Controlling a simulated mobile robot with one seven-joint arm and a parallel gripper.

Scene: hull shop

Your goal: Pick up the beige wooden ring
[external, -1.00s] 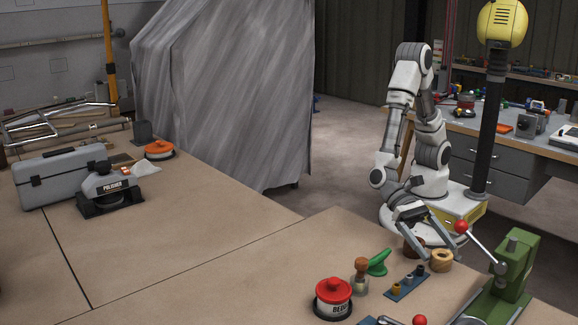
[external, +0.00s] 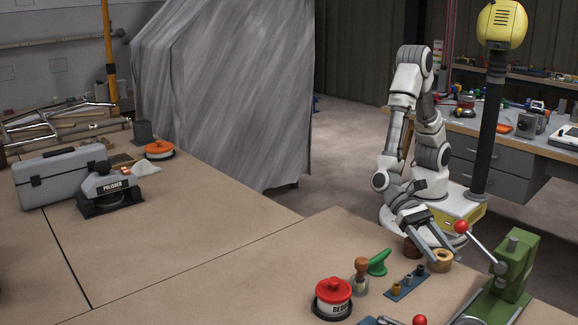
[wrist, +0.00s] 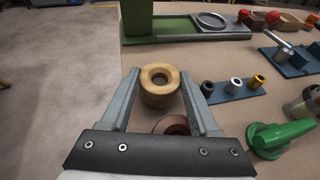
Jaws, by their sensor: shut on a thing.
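The beige wooden ring (wrist: 160,85) is a thick round piece with a dark centre hole. In the wrist view it sits between the fingertips of my gripper (wrist: 159,78), with one finger on each side. My gripper is shut on it. In the external view the ring (external: 441,260) is at the table's far right edge, with my gripper (external: 443,252) reaching down to it and partly covering it. I see no clear gap between the ring and the table.
A brown round piece (wrist: 172,125) lies between the fingers, nearer the palm. A blue strip with small bushings (wrist: 234,91), a green cleat-like piece (wrist: 280,138) and a green machine with a red-knobbed lever (external: 510,270) are close by. Bare table lies to the left.

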